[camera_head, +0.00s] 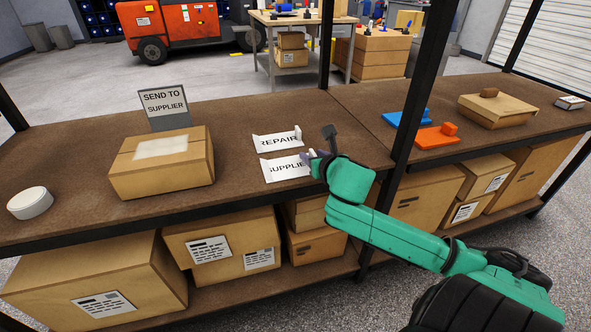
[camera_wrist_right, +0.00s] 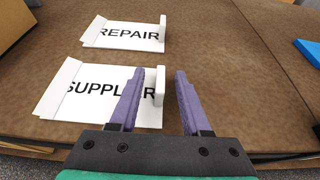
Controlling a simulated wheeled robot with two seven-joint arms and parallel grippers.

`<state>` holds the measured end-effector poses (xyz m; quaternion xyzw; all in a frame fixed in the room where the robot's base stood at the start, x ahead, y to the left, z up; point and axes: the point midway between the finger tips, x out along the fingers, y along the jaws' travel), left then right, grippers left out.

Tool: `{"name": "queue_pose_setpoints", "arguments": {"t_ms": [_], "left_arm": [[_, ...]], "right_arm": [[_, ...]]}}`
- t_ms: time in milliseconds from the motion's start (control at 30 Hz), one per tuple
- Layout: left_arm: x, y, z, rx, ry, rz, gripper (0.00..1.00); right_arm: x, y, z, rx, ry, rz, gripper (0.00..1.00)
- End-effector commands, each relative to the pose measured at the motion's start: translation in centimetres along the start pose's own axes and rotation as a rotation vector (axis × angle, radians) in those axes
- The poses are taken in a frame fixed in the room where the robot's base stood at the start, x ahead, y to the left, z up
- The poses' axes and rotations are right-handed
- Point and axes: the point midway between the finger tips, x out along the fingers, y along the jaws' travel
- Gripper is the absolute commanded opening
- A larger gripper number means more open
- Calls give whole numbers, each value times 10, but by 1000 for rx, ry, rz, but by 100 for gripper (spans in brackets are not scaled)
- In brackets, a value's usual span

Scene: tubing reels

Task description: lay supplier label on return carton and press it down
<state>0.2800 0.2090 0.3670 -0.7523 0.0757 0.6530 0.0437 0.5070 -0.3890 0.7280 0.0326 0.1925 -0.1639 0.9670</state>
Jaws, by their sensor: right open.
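The white supplier label (camera_head: 286,168) lies on the brown shelf top, with a raised tab at its right end. It also shows in the right wrist view (camera_wrist_right: 85,105), partly covered by a finger. My right gripper (camera_head: 311,160) is over the label's right end; in the right wrist view its purple fingers (camera_wrist_right: 155,75) are open, one on each side of the tab. I cannot tell if they touch it. The return carton (camera_head: 161,172) stands closed to the left, a pale patch on its top, before the grey "SEND TO SUPPLIER" sign (camera_head: 164,104). My left gripper is not in view.
The similar repair label (camera_head: 278,141) lies just behind the supplier label. A white round object (camera_head: 30,203) stands at the far left. A black post (camera_head: 412,90), blue tray (camera_head: 404,119) and orange tray (camera_head: 438,135) are to the right. The shelf between carton and labels is clear.

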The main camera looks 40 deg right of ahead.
Motion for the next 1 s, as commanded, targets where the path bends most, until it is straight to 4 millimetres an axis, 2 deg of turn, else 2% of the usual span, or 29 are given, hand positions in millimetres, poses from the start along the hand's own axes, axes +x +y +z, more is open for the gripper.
{"name": "queue_pose_setpoints", "arguments": {"t_ms": [67,267,300,400,1000], "left_arm": [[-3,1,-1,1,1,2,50],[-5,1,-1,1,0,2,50],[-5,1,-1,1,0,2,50],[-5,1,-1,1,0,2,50],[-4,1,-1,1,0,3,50]], "right_arm": [[5,0,0,0,-2,0,48],[6,0,0,0,0,1,48],[6,0,0,0,0,1,32],[6,0,0,0,0,1,0],[5,0,0,0,1,0,0]]}}
